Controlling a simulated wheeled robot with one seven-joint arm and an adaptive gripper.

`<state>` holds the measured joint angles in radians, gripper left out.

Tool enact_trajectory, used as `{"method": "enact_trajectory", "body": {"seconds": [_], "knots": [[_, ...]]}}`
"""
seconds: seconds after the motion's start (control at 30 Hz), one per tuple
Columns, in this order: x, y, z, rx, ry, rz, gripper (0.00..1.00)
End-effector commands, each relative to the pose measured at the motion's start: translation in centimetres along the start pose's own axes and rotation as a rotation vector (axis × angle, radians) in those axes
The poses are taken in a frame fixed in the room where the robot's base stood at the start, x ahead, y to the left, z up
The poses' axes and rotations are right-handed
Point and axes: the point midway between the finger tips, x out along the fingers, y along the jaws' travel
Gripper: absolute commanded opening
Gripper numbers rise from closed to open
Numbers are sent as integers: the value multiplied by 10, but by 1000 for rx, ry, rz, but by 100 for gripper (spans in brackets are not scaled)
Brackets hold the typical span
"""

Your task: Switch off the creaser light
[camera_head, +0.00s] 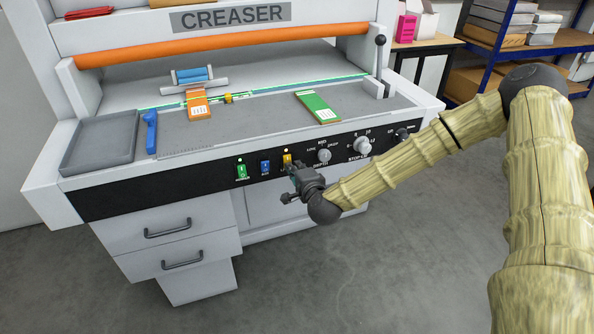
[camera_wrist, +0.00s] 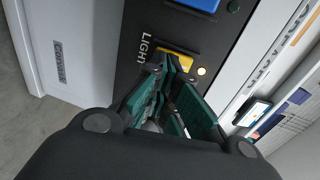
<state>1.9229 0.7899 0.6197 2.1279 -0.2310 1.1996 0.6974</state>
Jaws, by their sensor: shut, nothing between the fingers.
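The creaser (camera_head: 235,165) is a white machine with a black front panel. Its light switch is a yellow rocker (camera_head: 287,160), right of a blue and a green one. In the wrist view the yellow rocker (camera_wrist: 178,62) sits beside the word LIGHT, and a small lamp (camera_wrist: 202,71) next to it glows warm white. My gripper (camera_head: 289,184) is shut and empty in front of the panel, close to the yellow rocker. In the wrist view its fingertips (camera_wrist: 170,66) overlap the rocker's lower part; I cannot tell whether they touch it.
The blue rocker (camera_head: 265,166) and green rocker (camera_head: 241,170) are to the left. Knobs (camera_head: 362,146) are to the right on the same panel. Orange and green cards (camera_head: 318,106) lie on the bed above. Drawer handles (camera_head: 168,229) stick out below. The floor in front is clear.

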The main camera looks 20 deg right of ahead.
Motion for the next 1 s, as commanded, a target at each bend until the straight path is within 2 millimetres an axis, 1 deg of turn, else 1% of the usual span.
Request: {"method": "enact_trajectory", "body": {"seconds": [0.37,0.6,0.67,0.87,1.0], "knots": [[1,3,0,0,0,-7,0],[7,8,0,-2,1,-68,0],[6,2,0,-2,0,-72,0],[6,2,0,-1,1,-71,0],[2,6,2,-2,-3,-69,0]]}}
